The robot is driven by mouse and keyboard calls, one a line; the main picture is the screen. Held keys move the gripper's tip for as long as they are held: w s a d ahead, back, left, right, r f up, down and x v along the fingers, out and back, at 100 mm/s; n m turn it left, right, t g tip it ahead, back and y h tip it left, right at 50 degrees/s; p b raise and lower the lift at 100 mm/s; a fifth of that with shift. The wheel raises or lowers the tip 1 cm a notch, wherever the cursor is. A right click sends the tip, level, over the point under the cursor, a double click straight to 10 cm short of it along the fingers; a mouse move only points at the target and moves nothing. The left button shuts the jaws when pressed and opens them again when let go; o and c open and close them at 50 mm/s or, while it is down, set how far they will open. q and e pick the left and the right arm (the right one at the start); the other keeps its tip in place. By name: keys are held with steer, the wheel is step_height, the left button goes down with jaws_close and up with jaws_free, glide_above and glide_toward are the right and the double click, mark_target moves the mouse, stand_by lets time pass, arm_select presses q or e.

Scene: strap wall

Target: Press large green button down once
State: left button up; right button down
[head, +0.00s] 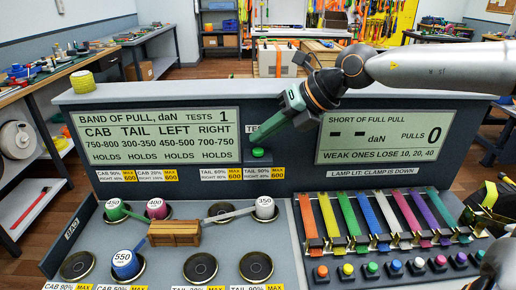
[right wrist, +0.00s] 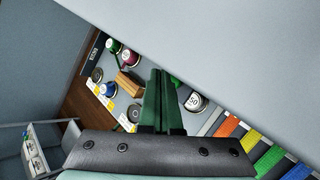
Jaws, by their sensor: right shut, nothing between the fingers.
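The large green button (head: 258,153) is on the upright grey panel between the two displays, below a mostly covered TEST label. My right gripper (head: 253,141) reaches in from the upper right with its green fingers together and empty. Its tips are just above the button in the head view; I cannot tell whether they touch it. The closed fingers also show in the right wrist view (right wrist: 163,98), where I cannot make out the button. My left gripper is not in view.
The left display (head: 155,137) reads TESTS 1; the right display (head: 384,136) reads PULLS 0. Below are weighted spools, a wooden block (head: 173,233) and a rack of coloured straps (head: 385,220) with small coloured buttons in front. A yellow roll (head: 83,82) sits on the ledge.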

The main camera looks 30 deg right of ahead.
step_height(320, 180, up, 5)
steer(key=p, duration=0.3)
stand_by(0.9)
